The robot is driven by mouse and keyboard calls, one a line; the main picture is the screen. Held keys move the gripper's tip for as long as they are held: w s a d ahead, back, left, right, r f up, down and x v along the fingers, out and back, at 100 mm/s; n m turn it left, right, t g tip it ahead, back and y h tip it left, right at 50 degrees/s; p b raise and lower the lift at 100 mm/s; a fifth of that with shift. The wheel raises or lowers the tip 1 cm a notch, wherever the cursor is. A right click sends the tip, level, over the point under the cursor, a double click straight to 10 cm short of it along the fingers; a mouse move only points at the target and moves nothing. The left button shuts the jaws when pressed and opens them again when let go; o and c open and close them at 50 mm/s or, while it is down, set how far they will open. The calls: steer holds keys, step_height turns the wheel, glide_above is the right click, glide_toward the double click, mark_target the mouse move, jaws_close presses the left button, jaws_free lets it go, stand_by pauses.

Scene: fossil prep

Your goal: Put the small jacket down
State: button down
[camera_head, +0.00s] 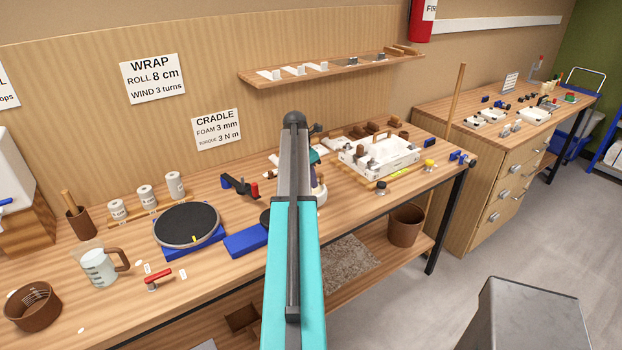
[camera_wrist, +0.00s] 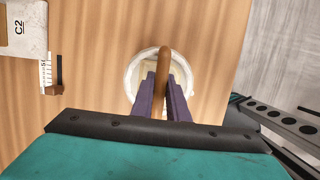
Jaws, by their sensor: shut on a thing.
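The small jacket (camera_wrist: 133,82) is a round white piece with a brown bar-like handle (camera_wrist: 164,58) across its top. In the wrist view it sits at the centre, seen from above, and my gripper (camera_wrist: 164,82) has its two purple fingers on either side of the handle, shut on it. In the head view the white jacket (camera_head: 321,198) shows just right of my arm, with most of it and of my gripper hidden behind the arm. I cannot tell whether its underside touches the wooden bench (camera_head: 350,207).
A white tray (camera_head: 395,171) with brown pieces stands right of my arm. A block marked C2 (camera_wrist: 22,40) lies upper left in the wrist view. A black turntable (camera_head: 187,224) and a blue pad (camera_head: 247,240) stand left. Bare bench surrounds the jacket's left; the bench edge is close on its right in the wrist view.

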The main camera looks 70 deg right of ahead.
steer(key=c, duration=1.7)
jaws_free()
steer(key=shift+r, duration=0.1)
steer(key=shift+b+v, duration=1.65)
steer(key=shift+v, duration=4.35)
